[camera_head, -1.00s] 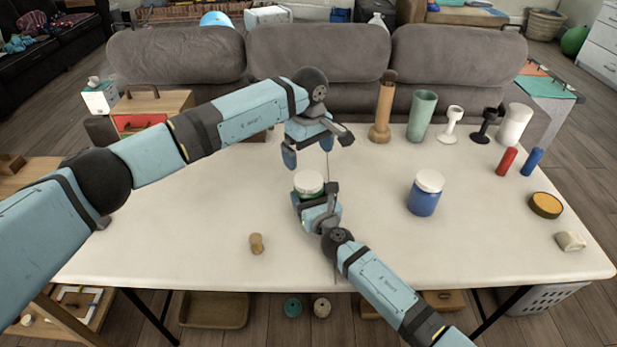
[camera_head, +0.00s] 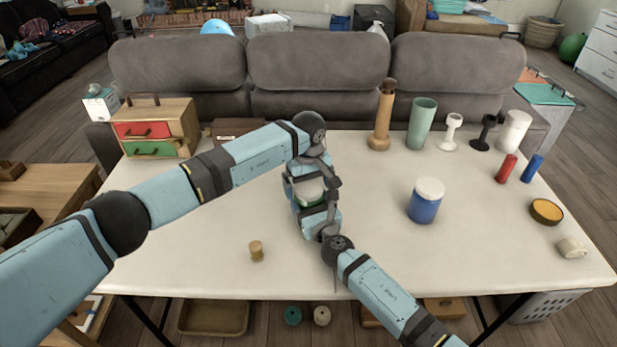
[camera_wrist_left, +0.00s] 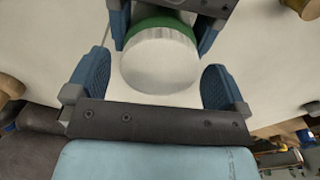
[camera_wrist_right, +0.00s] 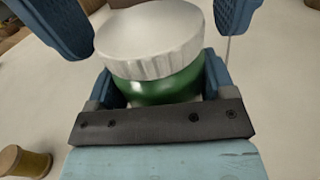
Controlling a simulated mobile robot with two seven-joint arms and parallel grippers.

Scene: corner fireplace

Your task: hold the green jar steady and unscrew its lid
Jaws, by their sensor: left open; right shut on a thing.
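The green jar stands on the white table in the middle of the head view, largely hidden by my grippers; its green body (camera_wrist_right: 165,88) shows in the right wrist view. Its white ribbed lid (camera_head: 309,191) is on top and shows large in the left wrist view (camera_wrist_left: 160,62). My right gripper (camera_wrist_right: 160,85) is shut on the jar's body, below the lid. My left gripper (camera_wrist_left: 160,88) is open, with its two blue fingers apart on either side of the lid and a visible gap to it.
A blue jar with a white lid (camera_head: 425,201) stands to the right. A small cork-coloured piece (camera_head: 256,251) stands at the front left. A wooden vase (camera_head: 381,117), a green cup (camera_head: 421,124) and other items line the back right.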

